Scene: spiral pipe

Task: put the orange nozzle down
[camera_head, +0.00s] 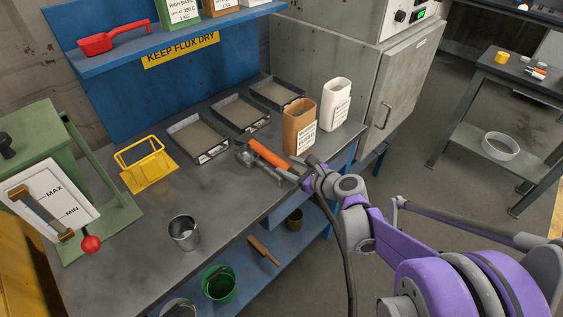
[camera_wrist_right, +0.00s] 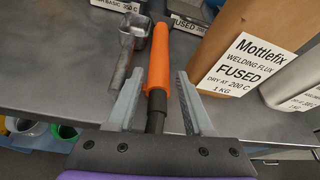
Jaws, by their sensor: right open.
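The orange nozzle (camera_head: 268,153) lies on or just above the grey bench top (camera_head: 228,185), beside the brown flux box. In the right wrist view the orange nozzle (camera_wrist_right: 159,58) points away from me, its dark end toward my palm. My right gripper (camera_wrist_right: 160,78) is open, with one finger on each side of the nozzle and a gap at both sides. In the head view the right gripper (camera_head: 306,171) is at the nozzle's near end. A grey metal piece (camera_wrist_right: 127,48) sits left of the nozzle; I cannot tell whether they are joined. My left gripper is out of view.
The brown flux box (camera_head: 299,128) stands close to the right of the nozzle, with a white container (camera_head: 335,104) behind it. Shallow trays (camera_head: 198,138) line the back. A yellow wire holder (camera_head: 147,165) and a metal cup (camera_head: 184,233) are left. The middle bench is clear.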

